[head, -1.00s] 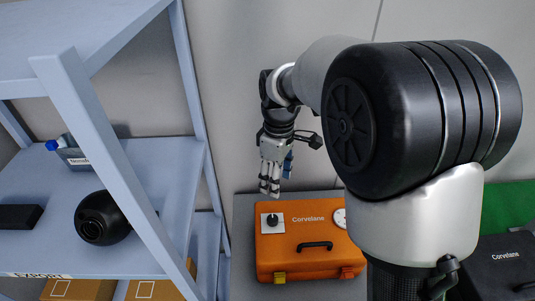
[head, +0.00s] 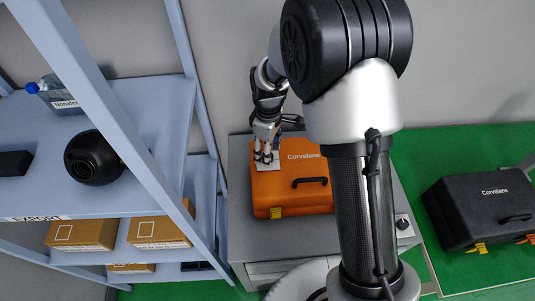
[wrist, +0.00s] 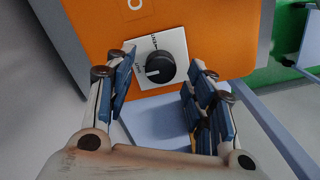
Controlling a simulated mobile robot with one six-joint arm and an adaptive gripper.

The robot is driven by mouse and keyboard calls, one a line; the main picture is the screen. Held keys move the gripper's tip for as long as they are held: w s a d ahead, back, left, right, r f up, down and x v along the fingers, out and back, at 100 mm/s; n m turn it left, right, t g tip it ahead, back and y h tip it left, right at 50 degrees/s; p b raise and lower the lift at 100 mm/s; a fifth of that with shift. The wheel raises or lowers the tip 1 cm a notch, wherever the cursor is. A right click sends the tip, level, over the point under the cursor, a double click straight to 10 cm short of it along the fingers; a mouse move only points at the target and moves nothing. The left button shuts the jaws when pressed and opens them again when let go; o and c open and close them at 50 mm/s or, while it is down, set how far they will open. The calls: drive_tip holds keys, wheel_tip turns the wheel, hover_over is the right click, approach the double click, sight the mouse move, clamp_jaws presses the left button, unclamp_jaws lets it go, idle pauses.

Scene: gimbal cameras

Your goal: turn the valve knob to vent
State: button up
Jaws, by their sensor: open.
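The orange case (head: 292,186) stands on a grey cabinet in the head view. Its white label plate (wrist: 178,40) carries the black valve knob (wrist: 160,66) in the wrist view. The knob's white pointer line points left, toward one small printed label; another label sits at the plate's top. Both are too small to read surely. My gripper (wrist: 162,82) is open, its blue-padded fingers on either side of the knob with a visible gap. In the head view my gripper (head: 266,157) is over the plate and mostly hides the knob.
A blue-grey shelf (head: 150,190) with cardboard boxes (head: 160,232) and a round black object (head: 93,158) stands close on the left. A black case (head: 480,210) lies on the green surface at right. My arm hides the orange case's right part.

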drive_tip(key=shift+f, duration=0.75)
drive_tip(key=shift+c, duration=0.4)
drive_tip(key=c, duration=1)
